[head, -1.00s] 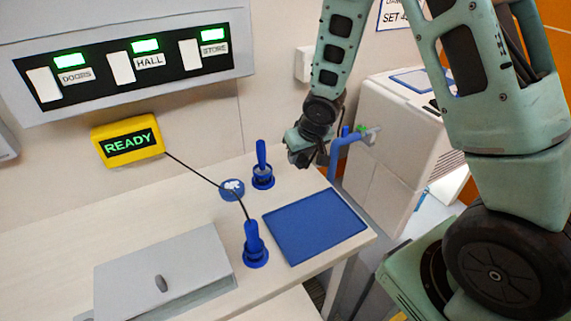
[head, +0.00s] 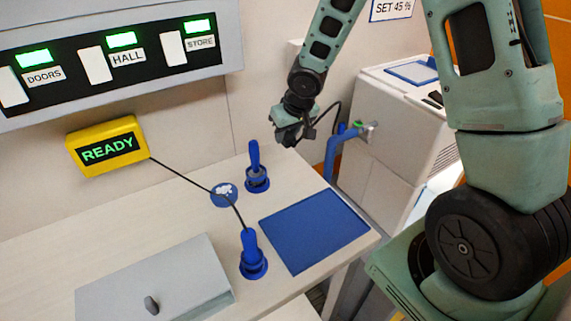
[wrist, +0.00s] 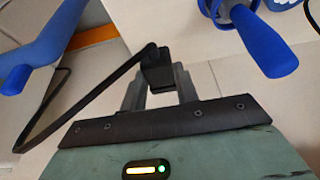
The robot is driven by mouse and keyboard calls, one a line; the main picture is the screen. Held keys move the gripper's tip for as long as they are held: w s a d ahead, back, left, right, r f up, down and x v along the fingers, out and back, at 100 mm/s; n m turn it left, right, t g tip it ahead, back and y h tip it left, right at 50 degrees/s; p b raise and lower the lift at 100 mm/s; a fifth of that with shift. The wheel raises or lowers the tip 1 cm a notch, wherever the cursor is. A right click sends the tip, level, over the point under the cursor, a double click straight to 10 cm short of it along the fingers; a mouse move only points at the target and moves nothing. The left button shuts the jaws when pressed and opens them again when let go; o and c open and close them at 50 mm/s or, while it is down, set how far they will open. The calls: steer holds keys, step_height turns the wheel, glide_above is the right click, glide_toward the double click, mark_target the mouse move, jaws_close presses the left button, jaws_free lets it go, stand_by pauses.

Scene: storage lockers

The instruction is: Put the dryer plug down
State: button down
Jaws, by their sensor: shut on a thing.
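My gripper (head: 286,138) is up by the wall, over the back right of the counter, to the right of the rear blue handle (head: 254,158). In the wrist view my gripper (wrist: 158,92) is shut on the black dryer plug (wrist: 153,66). A black cable (wrist: 85,100) bends away from the plug to the left. In the head view a black cable (head: 337,112) hangs between my gripper and the white machine (head: 385,125). The plug itself is hard to make out there. A blue mat (head: 313,231) lies bare on the counter's right end.
A second blue handle (head: 251,247) stands nearer, joined by a cord to a yellow READY box (head: 107,146). A grey lidded box (head: 160,285) is at the front left. A blue pipe (head: 332,155) rises beside the counter's right edge. Three green lights glow on the wall panel.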

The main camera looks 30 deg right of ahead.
mark_target(285, 165)
step_height(285, 165, down, 9)
steer(key=b, duration=0.3)
steer(key=shift+r, duration=0.15)
steer(key=shift+f, duration=0.2)
steer(key=c, duration=1)
jaws_free()
steer(key=shift+r, duration=0.1)
